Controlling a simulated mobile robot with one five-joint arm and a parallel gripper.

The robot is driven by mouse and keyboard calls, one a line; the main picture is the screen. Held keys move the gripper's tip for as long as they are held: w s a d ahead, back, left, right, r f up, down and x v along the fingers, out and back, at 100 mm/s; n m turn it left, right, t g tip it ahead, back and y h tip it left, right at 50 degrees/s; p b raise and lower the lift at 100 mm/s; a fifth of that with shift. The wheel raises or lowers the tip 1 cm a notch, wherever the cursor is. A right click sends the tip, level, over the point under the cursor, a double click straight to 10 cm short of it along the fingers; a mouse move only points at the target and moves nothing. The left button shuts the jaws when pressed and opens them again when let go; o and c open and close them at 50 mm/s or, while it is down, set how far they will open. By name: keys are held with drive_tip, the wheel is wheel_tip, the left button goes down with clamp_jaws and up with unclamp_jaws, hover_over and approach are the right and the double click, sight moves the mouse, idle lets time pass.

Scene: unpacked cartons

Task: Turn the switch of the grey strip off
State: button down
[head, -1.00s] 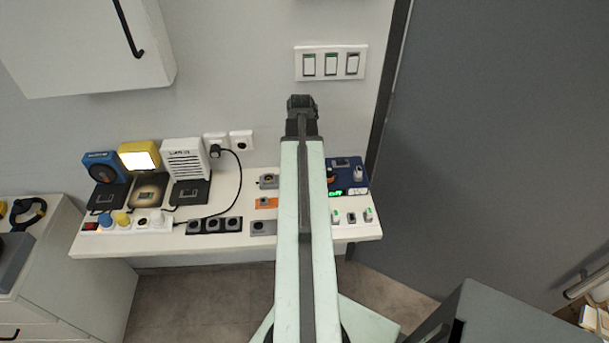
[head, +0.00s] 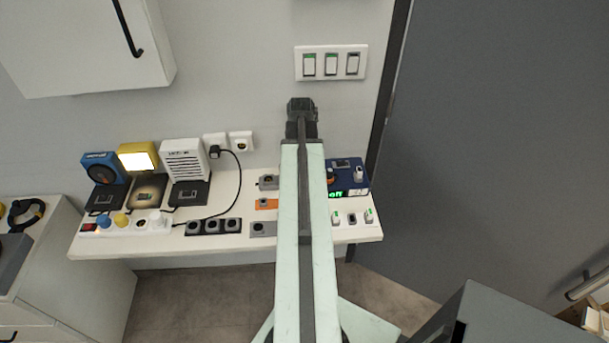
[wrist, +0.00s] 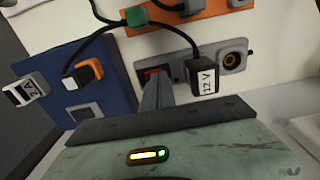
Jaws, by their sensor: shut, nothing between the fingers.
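In the wrist view the grey strip (wrist: 238,64) holds a red switch (wrist: 152,74) at its left end, a black plug marked 12 V (wrist: 202,76) in its middle and a round socket at its right end. My gripper (wrist: 157,84) is shut and empty, with its fingertips in front of the switch's lower right part. I cannot tell whether they touch it. The fingers hide part of the switch, so its position is unclear.
An orange strip (wrist: 180,17) with a green plug (wrist: 136,16) and cables lies beside the grey strip. A blue panel (wrist: 108,92) with plugs is to the left in the wrist view. Black cables cross close by. Wall switches (head: 330,63) are above the shelf (head: 150,243).

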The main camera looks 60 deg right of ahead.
wheel_tip(320, 180, up, 7)
drive_tip(key=p, duration=0.6)
drive_tip(key=shift+f, duration=0.15)
